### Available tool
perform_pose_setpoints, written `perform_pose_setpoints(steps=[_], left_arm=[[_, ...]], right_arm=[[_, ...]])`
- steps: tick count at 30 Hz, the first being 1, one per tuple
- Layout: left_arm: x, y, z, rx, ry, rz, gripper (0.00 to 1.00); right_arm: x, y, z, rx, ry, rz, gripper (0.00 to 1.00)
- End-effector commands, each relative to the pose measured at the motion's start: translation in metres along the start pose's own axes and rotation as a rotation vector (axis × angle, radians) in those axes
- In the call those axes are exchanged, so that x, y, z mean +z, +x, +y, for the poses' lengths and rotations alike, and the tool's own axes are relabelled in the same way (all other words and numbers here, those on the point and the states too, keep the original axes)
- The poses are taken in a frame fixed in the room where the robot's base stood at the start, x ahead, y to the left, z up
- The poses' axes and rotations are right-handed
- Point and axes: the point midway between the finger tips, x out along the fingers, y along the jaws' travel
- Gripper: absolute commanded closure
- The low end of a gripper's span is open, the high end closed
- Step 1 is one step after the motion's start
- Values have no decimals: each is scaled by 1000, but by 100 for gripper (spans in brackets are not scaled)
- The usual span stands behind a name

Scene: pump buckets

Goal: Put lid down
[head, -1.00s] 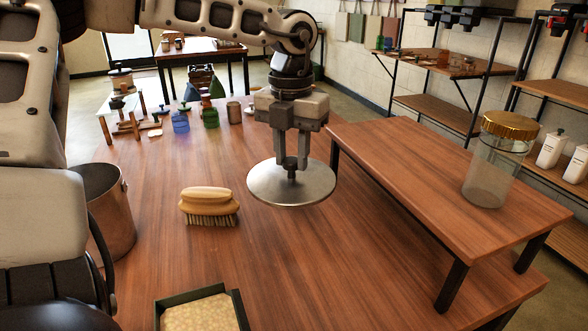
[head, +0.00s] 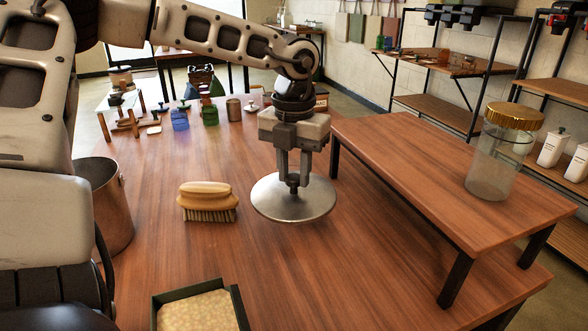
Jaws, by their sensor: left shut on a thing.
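A round silver metal lid (head: 293,206) with a dark knob is in the middle of the head view. My left gripper (head: 293,182) points straight down and is shut on the lid's knob. The lid is level and sits at or very close to the wooden table (head: 210,270); I cannot tell for sure whether it touches. A copper-coloured bucket (head: 108,205) stands at the left, partly hidden behind my left arm. My right gripper is not in view.
A scrub brush (head: 207,201) lies left of the lid. A dark tray (head: 237,306) with a tan block is at the front. A raised wooden shelf (head: 400,170) at the right bears a glass jar (head: 490,165). Small bottles and cans stand farther back.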

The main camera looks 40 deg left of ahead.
Motion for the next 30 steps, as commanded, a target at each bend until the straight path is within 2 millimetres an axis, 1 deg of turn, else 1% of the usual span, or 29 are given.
perform_pose_setpoints(steps=[2, 3, 4, 5, 13, 17, 19, 21, 25, 30], left_arm=[[0, -1, 0, 0, 0, -1, 100], [0, 0, 0, 0, 0, -1, 64], [0, 0, 0, 0, 0, -1, 56], [0, 0, 0, 0, 0, -1, 51], [0, -1, 0, 0, 0, 0, 51], [0, -10, 0, 0, 0, 0, 51], [0, -18, 0, 0, 0, 0, 51], [1, -27, 0, 0, -1, -6, 51], [1, -59, 0, 1, -1, -7, 51], [1, -96, 0, 1, -1, -5, 51]], right_arm=[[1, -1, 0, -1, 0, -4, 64], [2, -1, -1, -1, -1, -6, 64], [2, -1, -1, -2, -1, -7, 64], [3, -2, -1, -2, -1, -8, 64], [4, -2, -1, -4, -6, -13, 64], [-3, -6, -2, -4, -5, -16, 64], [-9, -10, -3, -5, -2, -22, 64], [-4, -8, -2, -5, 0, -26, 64], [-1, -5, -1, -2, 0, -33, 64], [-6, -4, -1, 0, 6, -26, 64]])
